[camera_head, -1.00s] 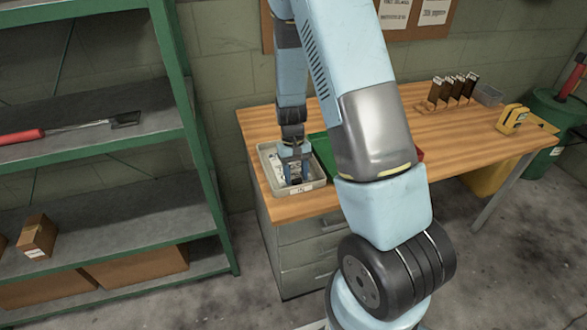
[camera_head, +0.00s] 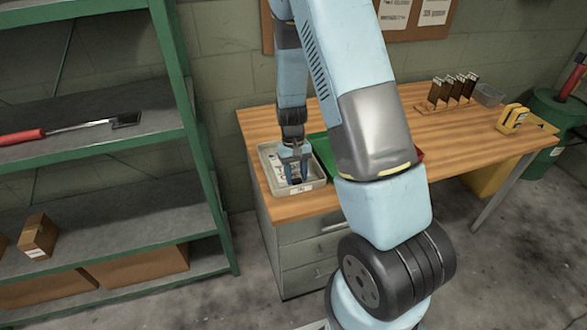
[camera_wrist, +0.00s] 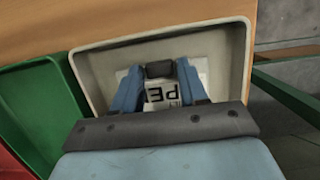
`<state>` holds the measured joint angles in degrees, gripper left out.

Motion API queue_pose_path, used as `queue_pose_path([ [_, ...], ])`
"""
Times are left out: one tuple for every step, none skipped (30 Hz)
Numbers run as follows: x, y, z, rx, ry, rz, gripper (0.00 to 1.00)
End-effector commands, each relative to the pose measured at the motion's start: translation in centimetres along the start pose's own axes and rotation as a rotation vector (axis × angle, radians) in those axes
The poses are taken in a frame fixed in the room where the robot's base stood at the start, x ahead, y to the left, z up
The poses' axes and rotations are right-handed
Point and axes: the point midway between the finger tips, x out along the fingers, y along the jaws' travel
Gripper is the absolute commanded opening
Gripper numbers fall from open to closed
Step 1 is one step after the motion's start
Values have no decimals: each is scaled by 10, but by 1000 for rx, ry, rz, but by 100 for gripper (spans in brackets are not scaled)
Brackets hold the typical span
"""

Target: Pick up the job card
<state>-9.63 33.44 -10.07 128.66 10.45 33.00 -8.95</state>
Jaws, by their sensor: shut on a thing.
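The job card (camera_wrist: 162,94) is white with large black letters, and its lower part is hidden by my gripper in the wrist view. It lies within a light grey tray (camera_wrist: 238,60) that also shows in the head view (camera_head: 314,187) on the left end of the wooden bench. A dark piece shows between the fingertips.
A green tray (camera_wrist: 32,110) stands right beside the grey tray. A green shelf rack (camera_head: 95,145) stands left of the bench (camera_head: 385,140). Upright dark cards in a wooden rack (camera_head: 448,105) and a yellow item (camera_head: 512,118) are farther right on the bench.

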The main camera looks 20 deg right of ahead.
Motion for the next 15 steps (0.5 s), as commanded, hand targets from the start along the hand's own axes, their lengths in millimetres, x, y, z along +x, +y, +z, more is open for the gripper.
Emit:
queue_pose_path([
  [4,0,2,0,-8,1,20],
  [4,0,2,0,-8,1,20],
  [4,0,3,0,-8,1,20],
  [3,0,3,0,-8,1,20],
  [2,0,3,0,-8,1,18],
  [1,0,3,0,-8,1,8],
  [-1,0,4,0,-8,1,8],
  [-2,0,4,0,-7,1,8],
  [-5,0,4,0,-6,0,8],
  [-6,0,4,0,-6,0,7],
  [-8,0,4,0,-6,0,7],
  [-10,0,5,0,-5,0,7],
  [-12,0,5,0,-5,0,7],
  [-13,0,5,0,-5,0,7],
  [-16,0,6,0,-4,0,7],
])
